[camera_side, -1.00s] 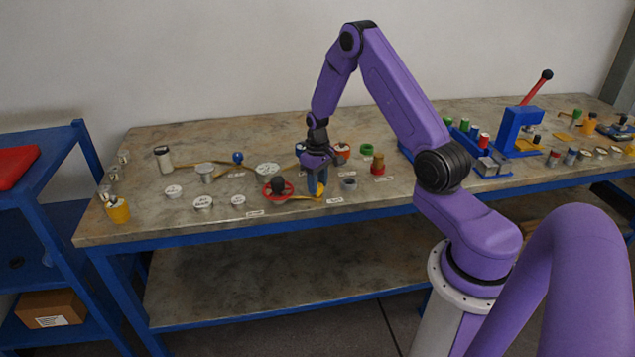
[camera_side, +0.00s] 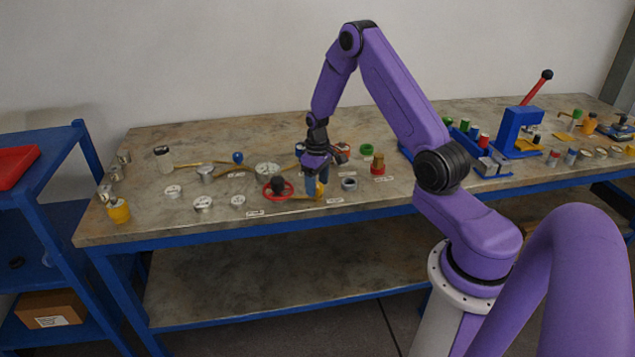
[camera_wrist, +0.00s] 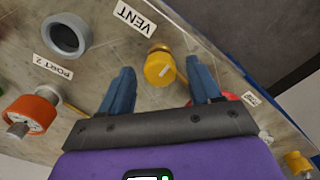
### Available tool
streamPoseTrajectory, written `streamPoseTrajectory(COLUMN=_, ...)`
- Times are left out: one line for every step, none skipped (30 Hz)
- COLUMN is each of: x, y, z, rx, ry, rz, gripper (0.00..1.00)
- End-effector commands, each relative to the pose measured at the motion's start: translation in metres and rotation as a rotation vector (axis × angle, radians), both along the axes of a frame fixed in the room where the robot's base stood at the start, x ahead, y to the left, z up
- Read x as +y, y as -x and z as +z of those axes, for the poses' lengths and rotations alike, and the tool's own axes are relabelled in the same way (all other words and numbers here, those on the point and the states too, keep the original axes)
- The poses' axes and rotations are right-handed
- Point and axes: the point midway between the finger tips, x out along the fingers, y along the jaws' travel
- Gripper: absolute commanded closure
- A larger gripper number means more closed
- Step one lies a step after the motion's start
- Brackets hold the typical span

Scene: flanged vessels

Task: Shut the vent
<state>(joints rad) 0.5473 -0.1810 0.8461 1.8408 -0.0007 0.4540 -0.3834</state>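The VENT label (camera_wrist: 135,18) lies on the bench in the wrist view. Near it is a round yellow knob or cap (camera_wrist: 160,68) with a brass-coloured piece behind it. It also shows in the side view (camera_side: 320,190), partly hidden by my fingers. My gripper (camera_wrist: 162,88) is open, with one blue finger on each side of the yellow part and a visible gap to both. In the side view my gripper (camera_side: 317,193) points down, low over the bench by the yellow part. I cannot tell whether the fingers reach its height.
A red handwheel with a black knob (camera_side: 278,187) stands just left of my gripper. The bench's front edge is close.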

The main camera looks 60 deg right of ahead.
Motion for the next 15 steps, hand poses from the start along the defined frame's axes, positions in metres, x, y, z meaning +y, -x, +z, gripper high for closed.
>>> streamPoseTrajectory(x=0.0, y=0.0, z=0.0, rx=0.0, ry=0.0, rz=-0.001, gripper=0.37)
streamPoseTrajectory(x=0.0, y=0.0, z=0.0, rx=0.0, ry=0.0, rz=-0.001, gripper=0.37)
streamPoseTrajectory(x=0.0, y=0.0, z=0.0, rx=0.0, ry=0.0, rz=-0.001, gripper=0.37)
streamPoseTrajectory(x=0.0, y=0.0, z=0.0, rx=0.0, ry=0.0, rz=-0.001, gripper=0.37)
streamPoseTrajectory(x=0.0, y=0.0, z=0.0, rx=0.0, ry=0.0, rz=-0.001, gripper=0.37)
streamPoseTrajectory(x=0.0, y=0.0, z=0.0, rx=0.0, ry=0.0, rz=-0.002, gripper=0.37)
streamPoseTrajectory(x=0.0, y=0.0, z=0.0, rx=0.0, ry=0.0, rz=-0.002, gripper=0.37)
streamPoseTrajectory(x=0.0, y=0.0, z=0.001, rx=0.0, ry=0.0, rz=-0.002, gripper=0.37)
streamPoseTrajectory(x=0.0, y=0.0, z=0.003, rx=-0.001, ry=0.0, rz=-0.002, gripper=0.37)
streamPoseTrajectory(x=0.0, y=-0.001, z=0.006, rx=-0.002, ry=0.001, rz=-0.002, gripper=0.37)
streamPoseTrajectory(x=0.0, y=-0.001, z=0.008, rx=-0.003, ry=0.001, rz=-0.002, gripper=0.37)
streamPoseTrajectory(x=0.0, y=-0.001, z=0.013, rx=-0.003, ry=0.001, rz=-0.002, gripper=0.37)
streamPoseTrajectory(x=0.0, y=-0.001, z=0.017, rx=-0.003, ry=0.001, rz=-0.002, gripper=0.37)
streamPoseTrajectory(x=0.0, y=-0.001, z=0.022, rx=-0.005, ry=0.002, rz=-0.002, gripper=0.37)
streamPoseTrajectory(x=0.0, y=-0.001, z=0.028, rx=-0.004, ry=0.001, rz=-0.002, gripper=0.37)
